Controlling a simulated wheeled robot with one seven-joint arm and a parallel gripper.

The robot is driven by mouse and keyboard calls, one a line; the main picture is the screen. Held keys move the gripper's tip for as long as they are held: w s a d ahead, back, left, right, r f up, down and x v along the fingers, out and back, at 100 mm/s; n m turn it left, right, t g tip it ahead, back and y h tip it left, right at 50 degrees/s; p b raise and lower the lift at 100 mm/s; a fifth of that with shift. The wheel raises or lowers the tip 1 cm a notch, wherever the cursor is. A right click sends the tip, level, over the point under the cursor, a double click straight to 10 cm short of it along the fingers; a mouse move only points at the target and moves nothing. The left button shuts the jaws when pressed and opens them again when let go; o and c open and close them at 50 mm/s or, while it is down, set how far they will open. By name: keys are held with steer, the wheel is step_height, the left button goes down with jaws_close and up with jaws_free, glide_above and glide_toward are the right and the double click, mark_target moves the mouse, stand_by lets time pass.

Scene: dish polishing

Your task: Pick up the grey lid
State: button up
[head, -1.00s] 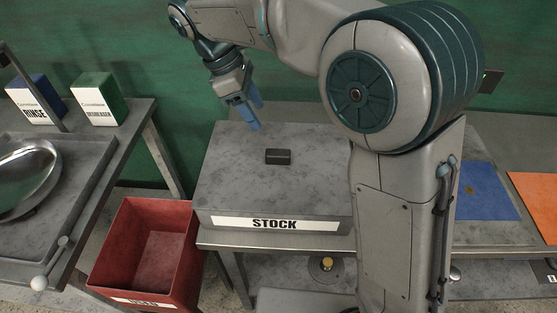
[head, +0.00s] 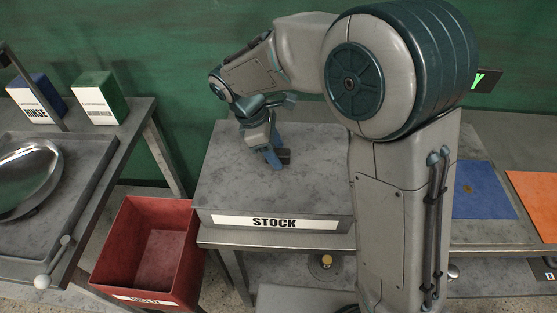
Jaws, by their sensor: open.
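The grey lid (head: 225,188) is the flat top of the box labelled STOCK, standing on a metal table. A small dark block-shaped handle (head: 285,156) stands up from the middle of the lid. My gripper (head: 272,163) has blue fingers and is open, pointing down at the handle. The fingers partly hide the handle's left part. I cannot tell whether they touch it. The lid lies flat on the box.
A red bin (head: 150,245) stands on the floor left of the box. A sink table at the left holds a metal dish (head: 28,178), a blue box (head: 38,98) and a green box (head: 100,97). Blue (head: 482,190) and orange (head: 537,197) mats lie at the right.

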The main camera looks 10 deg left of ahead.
jaws_close()
